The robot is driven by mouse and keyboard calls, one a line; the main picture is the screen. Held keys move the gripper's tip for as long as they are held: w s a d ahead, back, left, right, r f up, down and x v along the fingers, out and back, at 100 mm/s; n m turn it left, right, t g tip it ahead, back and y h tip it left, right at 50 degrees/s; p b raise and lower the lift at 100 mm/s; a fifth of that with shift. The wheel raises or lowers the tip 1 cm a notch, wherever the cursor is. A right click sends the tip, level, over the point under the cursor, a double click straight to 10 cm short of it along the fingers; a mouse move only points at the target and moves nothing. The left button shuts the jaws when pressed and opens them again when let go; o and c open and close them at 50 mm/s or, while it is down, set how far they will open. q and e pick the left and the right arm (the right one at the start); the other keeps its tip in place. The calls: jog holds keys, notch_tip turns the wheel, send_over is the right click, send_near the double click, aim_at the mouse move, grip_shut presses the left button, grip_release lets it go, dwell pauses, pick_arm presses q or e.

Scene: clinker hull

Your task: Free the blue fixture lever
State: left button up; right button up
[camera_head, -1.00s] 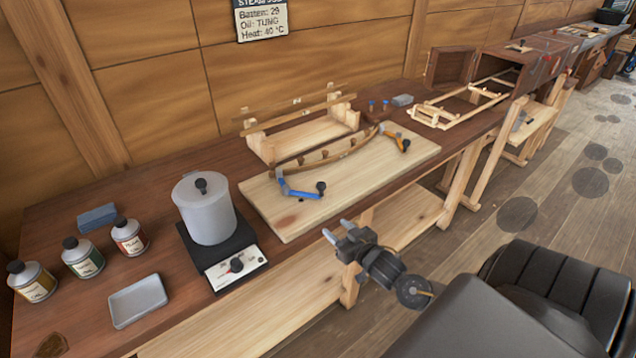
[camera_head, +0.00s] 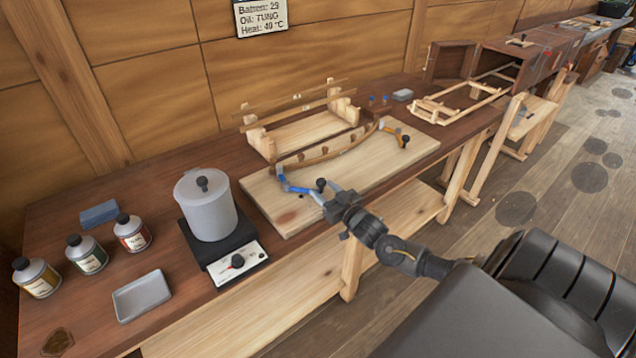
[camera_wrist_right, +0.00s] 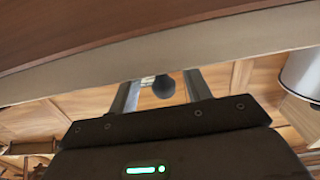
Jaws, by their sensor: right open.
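The blue fixture lever (camera_head: 298,188) lies at the near left end of the curved batten on the pale board (camera_head: 270,207). It has a dark round knob (camera_head: 321,184) at its right end. My right gripper (camera_head: 330,200) is open at that knob, over the board's front edge. In the right wrist view the knob (camera_wrist_right: 164,87) shows between the two open fingers (camera_wrist_right: 159,95); I cannot tell whether they touch it. The curved wooden batten (camera_head: 330,152) bends between the blue lever and an orange lever (camera_head: 394,131) at the far end. My left gripper is not in view.
A wooden rack (camera_head: 300,125) stands behind the board. Left of it are a white pot (camera_head: 207,208) on a black heater (camera_head: 238,262), several bottles (camera_head: 87,254) and a grey tray (camera_head: 141,296). A wooden frame (camera_head: 455,103) lies to the right.

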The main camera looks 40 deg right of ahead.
jog(key=shift+w, duration=1.9)
grip_shut()
